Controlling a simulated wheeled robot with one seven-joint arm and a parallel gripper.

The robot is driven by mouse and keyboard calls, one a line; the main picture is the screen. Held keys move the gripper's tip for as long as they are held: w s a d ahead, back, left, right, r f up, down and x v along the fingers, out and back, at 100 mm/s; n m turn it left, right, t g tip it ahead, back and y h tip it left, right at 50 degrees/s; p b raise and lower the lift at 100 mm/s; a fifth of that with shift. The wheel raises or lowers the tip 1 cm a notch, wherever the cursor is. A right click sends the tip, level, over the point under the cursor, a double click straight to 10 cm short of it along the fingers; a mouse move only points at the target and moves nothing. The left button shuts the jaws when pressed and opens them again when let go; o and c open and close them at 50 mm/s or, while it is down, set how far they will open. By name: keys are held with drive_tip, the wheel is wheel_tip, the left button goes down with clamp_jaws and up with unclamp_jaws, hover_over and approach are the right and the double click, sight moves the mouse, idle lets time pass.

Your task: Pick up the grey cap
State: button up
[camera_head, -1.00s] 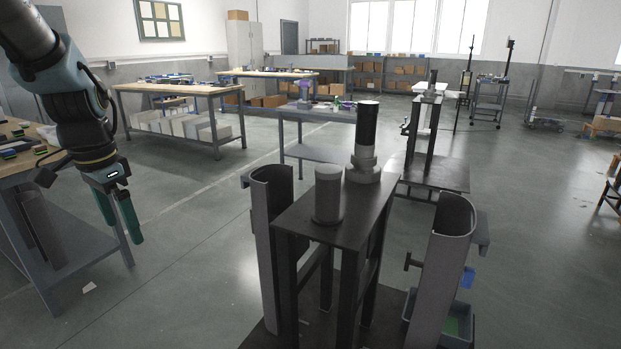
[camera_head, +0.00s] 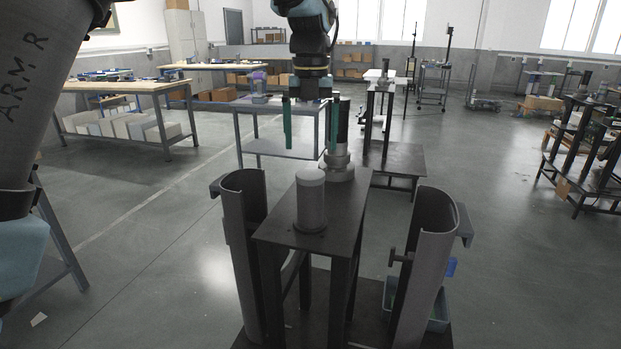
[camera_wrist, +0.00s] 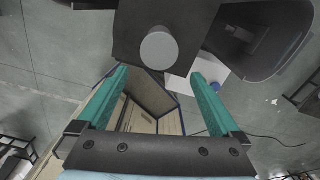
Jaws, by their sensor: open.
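The grey cap (camera_head: 311,203) looks like a short upright cylinder with a paler round top, standing on the dark top of a narrow stand (camera_head: 350,199). A round grey top, which looks like the cap's, shows in the wrist view (camera_wrist: 159,48) just beyond the fingertips. My gripper (camera_head: 309,154) hangs pointing down with its two green fingers spread and nothing between them. In the head view it appears above and behind the cap, apart from it. In the wrist view the gripper (camera_wrist: 158,72) is also open.
A taller column with a black upper part (camera_head: 343,118) and grey stepped base stands behind the cap, partly behind my right finger. Curved dark half-shells flank the stand at left (camera_head: 243,250) and right (camera_head: 428,260). A bin (camera_head: 437,309) sits low at right. Open floor lies around.

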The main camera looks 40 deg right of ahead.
sight(310, 175)
wheel_tip(310, 175, down, 9)
drive_tip(key=p, duration=0.3)
drive_tip(key=shift+w+f, duration=0.1)
drive_tip(key=shift+w, duration=0.05)
drive_tip(key=c, duration=1.6)
